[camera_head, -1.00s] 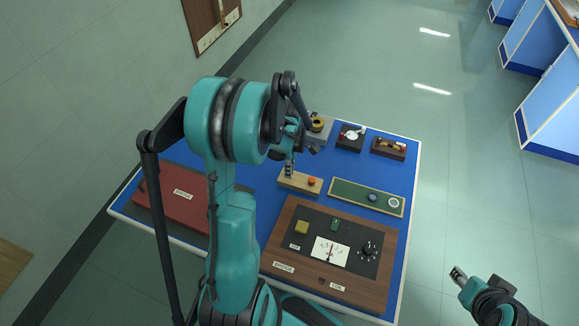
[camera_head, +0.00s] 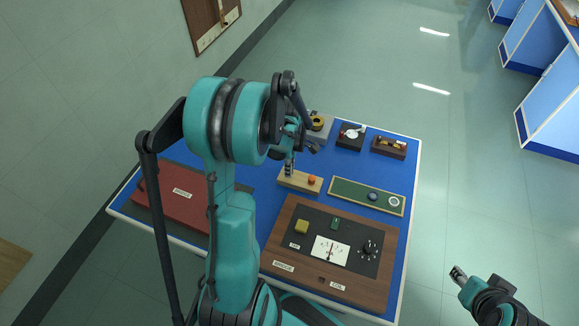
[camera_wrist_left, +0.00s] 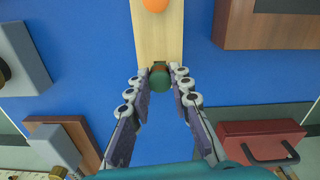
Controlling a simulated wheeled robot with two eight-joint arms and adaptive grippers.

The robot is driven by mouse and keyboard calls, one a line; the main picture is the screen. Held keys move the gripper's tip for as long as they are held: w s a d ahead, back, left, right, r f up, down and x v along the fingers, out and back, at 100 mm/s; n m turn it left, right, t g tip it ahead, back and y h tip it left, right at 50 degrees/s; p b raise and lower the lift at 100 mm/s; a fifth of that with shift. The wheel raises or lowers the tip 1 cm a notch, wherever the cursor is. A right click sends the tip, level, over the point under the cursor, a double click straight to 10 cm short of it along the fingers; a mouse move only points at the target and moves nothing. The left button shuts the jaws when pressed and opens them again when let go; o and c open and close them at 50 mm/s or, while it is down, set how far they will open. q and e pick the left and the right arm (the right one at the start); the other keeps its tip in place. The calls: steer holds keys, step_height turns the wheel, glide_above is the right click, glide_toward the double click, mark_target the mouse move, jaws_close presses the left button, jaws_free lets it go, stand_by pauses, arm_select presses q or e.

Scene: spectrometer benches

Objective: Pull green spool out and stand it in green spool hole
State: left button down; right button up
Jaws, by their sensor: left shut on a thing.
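The green spool (camera_wrist_left: 160,80) stands at the near end of a light wooden block (camera_wrist_left: 155,38) in the left wrist view. My left gripper (camera_wrist_left: 160,88) is closed around it, with a finger on each side. The block (camera_head: 294,184) also shows in the head view, where my left gripper (camera_head: 289,168) comes down on its left end and hides the spool. An orange spool (camera_wrist_left: 155,4) stands farther along the block. My right gripper (camera_head: 458,273) is off the table at the lower right, too small to read. I cannot make out a green spool hole.
A green tray (camera_head: 349,195) with a blue-grey disc and a pale ring lies right of the block. A wooden meter panel (camera_head: 280,250) is in front. A red case (camera_head: 171,208) lies left. Small dark devices (camera_head: 388,147) stand at the back. Blue tabletop is free around the block.

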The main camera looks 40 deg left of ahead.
arm_select(q)
steer(key=shift+f+b, duration=0.75)
steer(key=shift+f, duration=0.1)
stand_by(0.3)
steer(key=c, duration=1.4)
jaws_free()
steer(key=shift+c, duration=0.2)
steer(key=o, duration=0.6)
steer(key=shift+c, duration=0.2)
step_height(320, 180, up, 12)
